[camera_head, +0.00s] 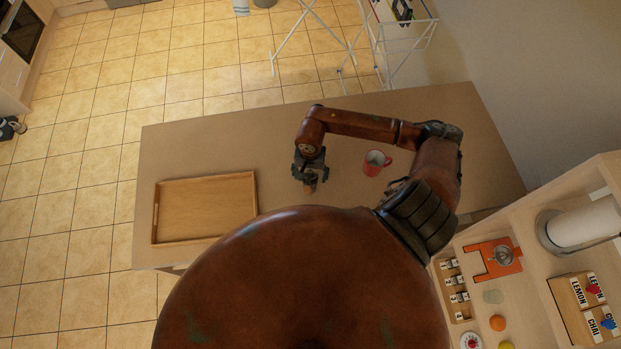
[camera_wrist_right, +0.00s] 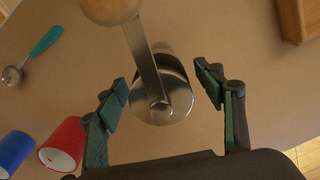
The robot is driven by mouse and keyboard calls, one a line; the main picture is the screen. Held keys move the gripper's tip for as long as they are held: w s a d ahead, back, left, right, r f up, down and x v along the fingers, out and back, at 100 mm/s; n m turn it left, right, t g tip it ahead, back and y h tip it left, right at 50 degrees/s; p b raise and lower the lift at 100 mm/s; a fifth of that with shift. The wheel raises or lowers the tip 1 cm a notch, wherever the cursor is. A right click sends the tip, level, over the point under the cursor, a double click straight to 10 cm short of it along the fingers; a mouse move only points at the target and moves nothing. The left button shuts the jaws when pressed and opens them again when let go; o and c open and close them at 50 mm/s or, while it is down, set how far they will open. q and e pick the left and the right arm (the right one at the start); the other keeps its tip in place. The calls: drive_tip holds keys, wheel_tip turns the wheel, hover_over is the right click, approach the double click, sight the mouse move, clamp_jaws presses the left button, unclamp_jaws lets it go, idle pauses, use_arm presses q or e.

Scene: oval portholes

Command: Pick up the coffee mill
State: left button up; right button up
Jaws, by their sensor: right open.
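The coffee mill (camera_wrist_right: 172,107) is in the right wrist view, a metal cylinder with a steel crank arm and a round wooden knob (camera_wrist_right: 110,8). It lies between the two spread fingers of my right gripper (camera_wrist_right: 162,90), with a gap on each side. In the head view my right gripper (camera_head: 309,177) is over the table, and only a small brownish bit under it, perhaps the mill's knob, shows. My right gripper is open and holds nothing. My left gripper is not in view.
A red mug (camera_head: 374,164) stands right of the gripper on the table (camera_head: 230,140). The wrist view also shows a blue cup (camera_wrist_right: 14,152) and a teal-handled scoop (camera_wrist_right: 45,42). A wooden tray (camera_head: 205,208) lies at the left. Shelves (camera_head: 540,215) stand at the right.

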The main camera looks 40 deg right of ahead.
drive_tip(key=shift+c, duration=0.6)
clamp_jaws()
